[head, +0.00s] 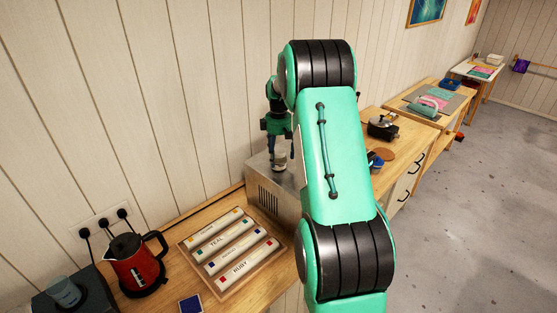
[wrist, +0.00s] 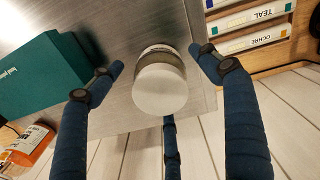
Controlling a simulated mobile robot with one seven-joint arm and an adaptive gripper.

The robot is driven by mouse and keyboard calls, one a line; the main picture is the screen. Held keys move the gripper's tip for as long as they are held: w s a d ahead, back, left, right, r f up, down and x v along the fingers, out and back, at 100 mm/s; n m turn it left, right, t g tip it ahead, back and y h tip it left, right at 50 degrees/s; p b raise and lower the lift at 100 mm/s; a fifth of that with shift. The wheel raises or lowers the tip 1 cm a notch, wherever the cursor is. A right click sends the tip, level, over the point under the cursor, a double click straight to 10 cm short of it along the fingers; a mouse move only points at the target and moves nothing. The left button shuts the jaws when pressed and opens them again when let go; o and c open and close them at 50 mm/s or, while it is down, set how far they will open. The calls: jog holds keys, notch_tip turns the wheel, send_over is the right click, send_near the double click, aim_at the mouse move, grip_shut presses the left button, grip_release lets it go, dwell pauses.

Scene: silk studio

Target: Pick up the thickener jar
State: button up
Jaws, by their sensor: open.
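A small round jar (wrist: 160,88) with a pale, blank lid stands upright on a brushed-metal surface in the wrist view; no label on it is readable. In the head view a small jar (head: 280,167) shows on top of the metal cabinet, just below my gripper (head: 279,143). In the wrist view my gripper (wrist: 157,62) is open, with dark blue fingers on the left and right of the jar and a third finger below it. Gaps show between the side fingers and the jar.
A teal box (wrist: 40,75) and an orange labelled container (wrist: 30,145) are left of the jar in the wrist view. A wooden tray (head: 188,245) of labelled tubes lies beside the metal cabinet (head: 268,190). A red kettle (head: 137,268) stands further left.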

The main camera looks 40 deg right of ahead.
aim_at(278, 150)
jog(key=shift+c, duration=0.6)
jog(key=c, duration=1.4)
jog(key=shift+r, duration=0.1)
jog(key=shift+r, duration=0.75)
notch_tip(278, 150, up, 2)
jog(key=shift+r+b, duration=0.1)
jog(key=shift+b, duration=0.2)
jog(key=s+a, duration=0.3)
jog(key=s, duration=0.1)
jog(key=s+a+b, duration=0.1)
jog(key=s+a, duration=0.2)
jog(key=s, duration=0.1)
jog(key=s+a+r+b, duration=0.1)
jog(key=s+a, duration=0.2)
jog(key=s, duration=0.2)
jog(key=shift+a, duration=0.1)
jog(key=shift+r, duration=0.1)
